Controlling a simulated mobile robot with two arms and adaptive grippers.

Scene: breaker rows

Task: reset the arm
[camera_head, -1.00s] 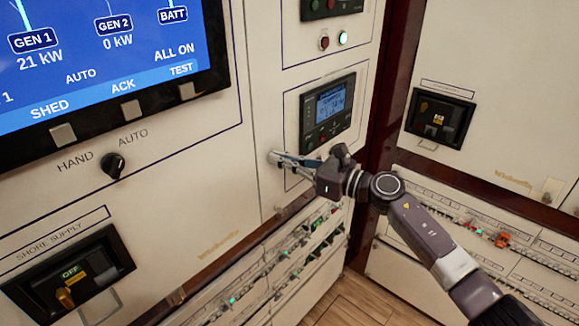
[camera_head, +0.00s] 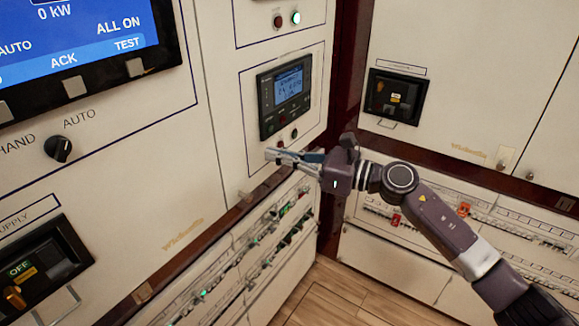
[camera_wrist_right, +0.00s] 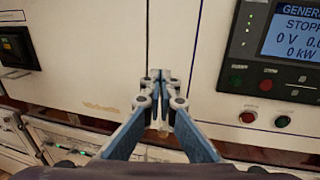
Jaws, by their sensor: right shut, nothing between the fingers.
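My right gripper (camera_head: 275,157) reaches in from the right in the head view. Its fingers are shut with nothing between them. In the head view it shows in front of the white panel, just below the generator controller (camera_head: 285,95). In the right wrist view the shut fingertips (camera_wrist_right: 162,78) point at the white panel, near a vertical seam. The controller (camera_wrist_right: 280,48) is at the upper right there, with a red and a green button below it. I cannot tell the exact gap between fingertips and panel. My left gripper is not in view.
A large blue screen (camera_head: 75,45) and a HAND/AUTO knob (camera_head: 58,148) are on the left panel. A shore supply breaker (camera_head: 40,265) is at the lower left. Breaker rows (camera_head: 240,255) run below. Another breaker (camera_head: 396,96) is on the right wall. Wooden floor (camera_head: 325,290) shows at the bottom.

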